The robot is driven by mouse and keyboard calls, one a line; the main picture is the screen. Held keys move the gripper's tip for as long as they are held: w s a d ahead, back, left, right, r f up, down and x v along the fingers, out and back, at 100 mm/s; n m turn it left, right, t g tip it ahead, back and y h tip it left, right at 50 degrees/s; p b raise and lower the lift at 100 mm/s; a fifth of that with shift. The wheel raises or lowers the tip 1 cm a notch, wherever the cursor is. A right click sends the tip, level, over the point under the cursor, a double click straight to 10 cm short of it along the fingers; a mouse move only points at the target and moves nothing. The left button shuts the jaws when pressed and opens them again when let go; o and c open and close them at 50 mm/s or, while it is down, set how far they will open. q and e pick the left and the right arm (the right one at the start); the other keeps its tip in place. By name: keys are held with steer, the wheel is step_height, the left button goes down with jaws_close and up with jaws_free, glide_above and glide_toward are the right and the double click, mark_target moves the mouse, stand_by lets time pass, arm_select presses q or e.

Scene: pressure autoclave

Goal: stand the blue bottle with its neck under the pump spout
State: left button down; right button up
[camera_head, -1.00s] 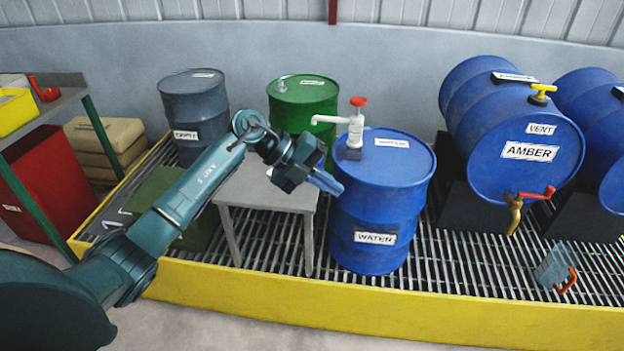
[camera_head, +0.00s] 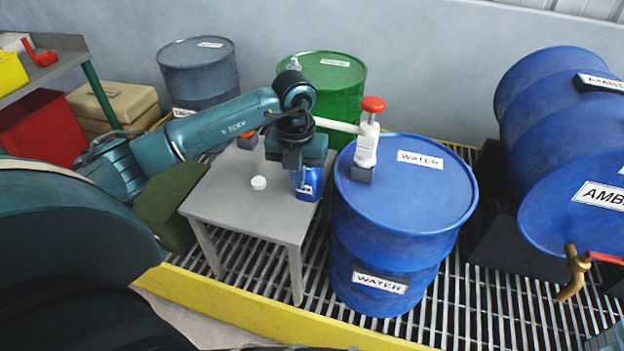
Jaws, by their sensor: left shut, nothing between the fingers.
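The pump (camera_head: 367,145) has a red knob and stands on top of the blue water drum. Its white spout (camera_head: 338,125) points left over the grey table, and my wrist hides the spout's end. My left gripper (camera_head: 299,188) points down at the table's right side, below the spout, with its fingers closed. A blue shape with a pale mark, seemingly the blue bottle (camera_head: 313,182), shows right at the fingers. It is partly hidden, and I cannot tell whether they touch. My right gripper is not in view.
The grey table (camera_head: 225,205) holds a white cap-like piece (camera_head: 258,183) and a small orange-red thing (camera_head: 247,140) behind my arm. The water drum (camera_head: 405,205) stands close on the right. Green (camera_head: 345,85) and grey (camera_head: 195,70) drums stand behind. The amber drum (camera_head: 560,150) lies at right.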

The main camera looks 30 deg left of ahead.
mark_target(305, 189)
arm_select(q)
steer(key=f, duration=0.9)
steer(key=shift+s+f, duration=0.35)
steer(key=w, duration=0.1)
steer(key=w+a, duration=0.1)
steer(key=w, duration=0.1)
steer(key=shift+w, duration=0.1)
steer(key=shift+w+a, duration=0.15)
steer(key=shift+w, duration=0.3)
steer(key=shift+w+a+b, duration=0.35)
steer(key=shift+w+b, duration=0.05)
steer(key=shift+w, duration=0.5)
steer(key=shift+w+a+f, duration=0.1)
steer(key=shift+w, duration=0.15)
steer(key=shift+s, duration=0.2)
